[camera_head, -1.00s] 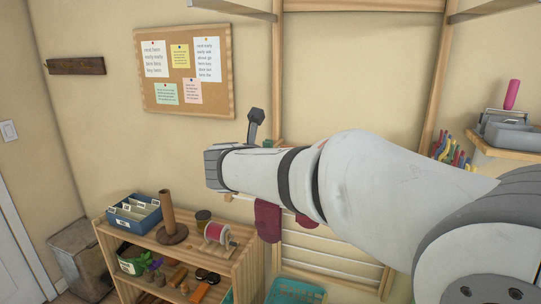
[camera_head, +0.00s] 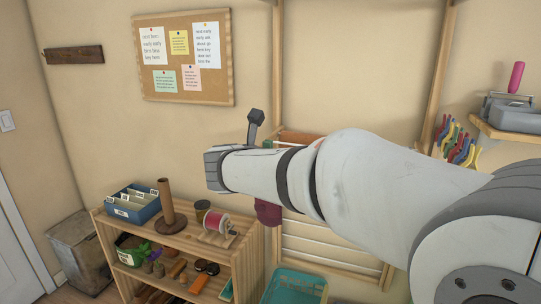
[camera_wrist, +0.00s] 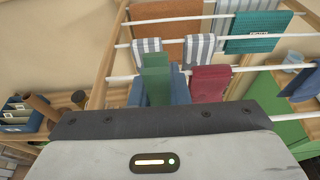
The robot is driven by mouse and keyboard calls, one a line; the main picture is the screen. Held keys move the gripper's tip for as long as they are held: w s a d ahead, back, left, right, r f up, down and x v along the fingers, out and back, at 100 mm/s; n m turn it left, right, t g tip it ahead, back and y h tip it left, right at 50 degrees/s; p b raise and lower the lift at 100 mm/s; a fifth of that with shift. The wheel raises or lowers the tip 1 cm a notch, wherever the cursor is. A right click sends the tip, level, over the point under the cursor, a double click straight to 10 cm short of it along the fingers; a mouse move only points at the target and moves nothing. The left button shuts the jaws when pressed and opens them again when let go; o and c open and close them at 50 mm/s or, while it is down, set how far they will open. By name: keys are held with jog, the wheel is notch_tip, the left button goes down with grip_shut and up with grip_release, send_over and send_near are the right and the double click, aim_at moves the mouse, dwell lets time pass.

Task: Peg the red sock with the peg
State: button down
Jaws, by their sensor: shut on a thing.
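A green peg (camera_wrist: 155,80) stands upright between the two blue fingers of my gripper (camera_wrist: 158,90) in the wrist view. The gripper is shut on it. A dark red sock (camera_wrist: 210,83) hangs over a white rail of the drying rack, right of the peg and a little apart from it in the picture. In the head view a dark red cloth (camera_head: 268,212) shows below my arm, which hides most of the rack. I cannot tell the depth gap between peg and sock.
Striped cloths (camera_wrist: 199,48), a brown towel (camera_wrist: 165,22) and a teal towel (camera_wrist: 253,30) hang on other rails. A blue cloth (camera_wrist: 302,82) hangs at right. A wooden shelf (camera_head: 250,250) stands left of the rack, with a teal basket (camera_head: 296,287) below. Coloured tools (camera_head: 455,142) hang at right.

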jog(key=shift+f+b, duration=1.4)
jog(key=shift+f, duration=0.5)
jog(key=c, duration=1.3)
grip_release()
